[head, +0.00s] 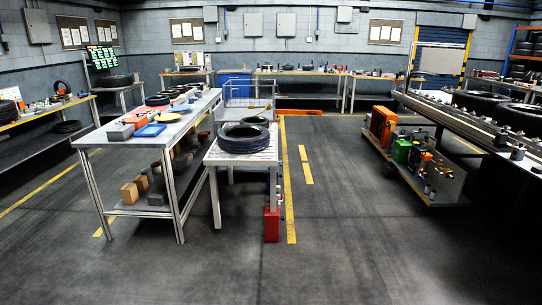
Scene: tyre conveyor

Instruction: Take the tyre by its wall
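A black tyre (243,140) lies flat on a small light table (270,158) near the middle of the head view. A second, smaller-looking dark ring or tyre (254,121) lies just behind it. On the conveyor (445,108) at the right, a tyre (480,101) lies flat, and another tyre (522,117) is nearer the right edge. The frame does not show which tyre the task means. Neither of my grippers shows in the head view, so no gripper is seen at any tyre.
A long workbench (110,140) with plates and blocks stands left of the small table. A red box (272,224) is on the floor by the small table. The front floor is clear.

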